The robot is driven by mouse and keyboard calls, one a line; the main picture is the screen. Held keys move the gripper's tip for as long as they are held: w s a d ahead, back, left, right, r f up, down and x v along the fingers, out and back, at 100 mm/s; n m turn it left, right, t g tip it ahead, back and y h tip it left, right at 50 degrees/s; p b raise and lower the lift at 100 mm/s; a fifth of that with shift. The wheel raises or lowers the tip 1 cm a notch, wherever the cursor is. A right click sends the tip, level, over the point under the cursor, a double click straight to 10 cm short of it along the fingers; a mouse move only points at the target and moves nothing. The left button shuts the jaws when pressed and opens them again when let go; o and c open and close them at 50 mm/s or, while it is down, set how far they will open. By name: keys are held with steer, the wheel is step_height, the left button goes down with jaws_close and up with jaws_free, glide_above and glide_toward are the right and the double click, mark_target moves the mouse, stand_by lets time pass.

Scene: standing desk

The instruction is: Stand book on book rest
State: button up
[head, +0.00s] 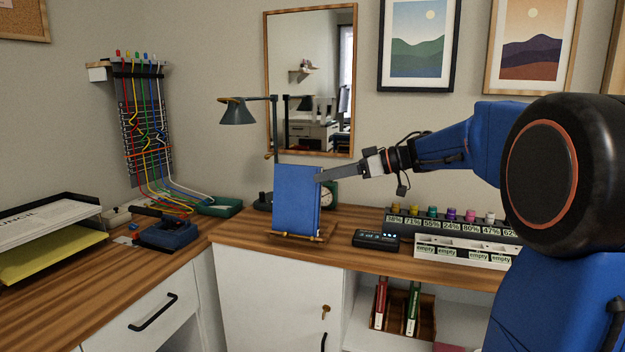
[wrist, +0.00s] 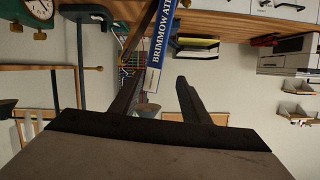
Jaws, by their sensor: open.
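The blue book (head: 297,200) stands upright on the small wooden book rest (head: 284,236), leaning slightly back, with its cover facing me. My gripper (head: 322,176) is at the book's upper right edge, its fingers reaching toward it from the right. In the wrist view, the book's blue spine with white letters (wrist: 162,45) shows beyond and between the two dark fingers of my gripper (wrist: 158,80). The fingers are apart. Whether either finger touches the book is hard to tell. Part of the rest is hidden by the book.
A green clock (head: 329,194) and a desk lamp (head: 237,112) stand behind the book. A black digital device (head: 377,240) and a rack of labelled jars (head: 440,222) are to the right. A mirror (head: 310,80) hangs behind. Paper trays (head: 50,235) are at left.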

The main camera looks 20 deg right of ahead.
steer(key=v, duration=0.7)
step_height(320, 180, up, 7)
steer(key=w+m+t+h, duration=0.2)
steer(key=m+t+h, duration=0.2)
steer(key=t+h, duration=0.4)
steer(key=s+d+f+m+t+h, duration=0.1)
steer(key=s+d+f+m+h, duration=0.2)
steer(key=s+d+m+h, duration=0.15)
steer(key=s+a+f+m+g+h, duration=0.25)
steer(key=s+f+g, duration=0.45)
steer(key=s+f, duration=1.1)
steer(key=s+a+f+g+y, duration=0.1)
steer(key=s+a+f+g, duration=0.1)
steer(key=s+f, duration=0.4)
steer(key=s+a+f+n+g+y, duration=0.1)
steer(key=s+a+f+g, duration=0.2)
steer(key=s+a+f, duration=0.2)
step_height(320, 180, down, 3)
steer(key=shift+s+a+r+y, duration=0.15)
steer(key=shift+s+a+y, duration=0.2)
steer(key=shift+s, duration=0.45)
